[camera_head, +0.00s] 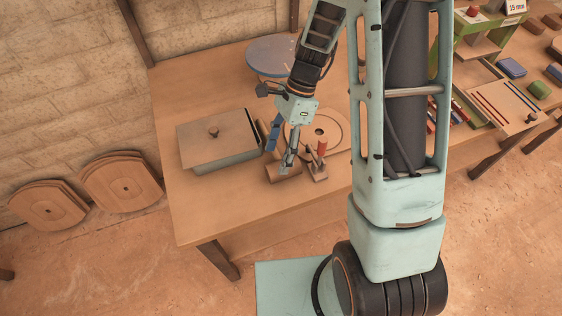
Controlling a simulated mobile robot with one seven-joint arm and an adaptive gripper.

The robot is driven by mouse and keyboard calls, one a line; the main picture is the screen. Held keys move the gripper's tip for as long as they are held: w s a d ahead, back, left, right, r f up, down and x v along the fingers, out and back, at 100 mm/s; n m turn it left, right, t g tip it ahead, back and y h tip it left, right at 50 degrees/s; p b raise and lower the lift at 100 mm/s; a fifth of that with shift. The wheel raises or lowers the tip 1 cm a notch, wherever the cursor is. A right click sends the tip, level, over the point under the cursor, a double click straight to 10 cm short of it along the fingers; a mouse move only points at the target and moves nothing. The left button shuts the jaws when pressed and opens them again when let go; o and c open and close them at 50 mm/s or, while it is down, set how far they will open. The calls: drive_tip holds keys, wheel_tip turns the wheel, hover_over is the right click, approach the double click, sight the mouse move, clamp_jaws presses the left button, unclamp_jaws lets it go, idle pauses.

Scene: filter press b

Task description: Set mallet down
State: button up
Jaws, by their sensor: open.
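The mallet (279,174) appears to be the brown wooden cylinder-like piece lying on the wooden table, between the lidded box and the round plate. My gripper (288,160) points down just above it, with its fingertips at or very near the wood. The jaws are open. From this angle I cannot tell whether a fingertip touches the mallet. Part of the mallet is hidden behind the fingers.
A lidded box (218,152) stands to the left on the table (215,215). A round wooden plate (334,127) and a red-topped tool (321,149) are close on the right. A blue disc (268,54) is behind. The front left of the table is clear.

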sight(271, 166)
drive_tip(key=x, duration=0.5)
drive_tip(key=shift+s+a, duration=0.1)
drive_tip(key=shift+a, duration=0.1)
clamp_jaws()
idle(0.3)
drive_tip(key=shift+r, duration=0.1)
drive_tip(key=shift+r, duration=0.55)
drive_tip(key=s+d+r, duration=0.3)
drive_tip(key=s+r, duration=0.8)
drive_tip(key=s, duration=0.2)
drive_tip(key=shift+s+r, duration=0.3)
drive_tip(key=shift+s, duration=0.05)
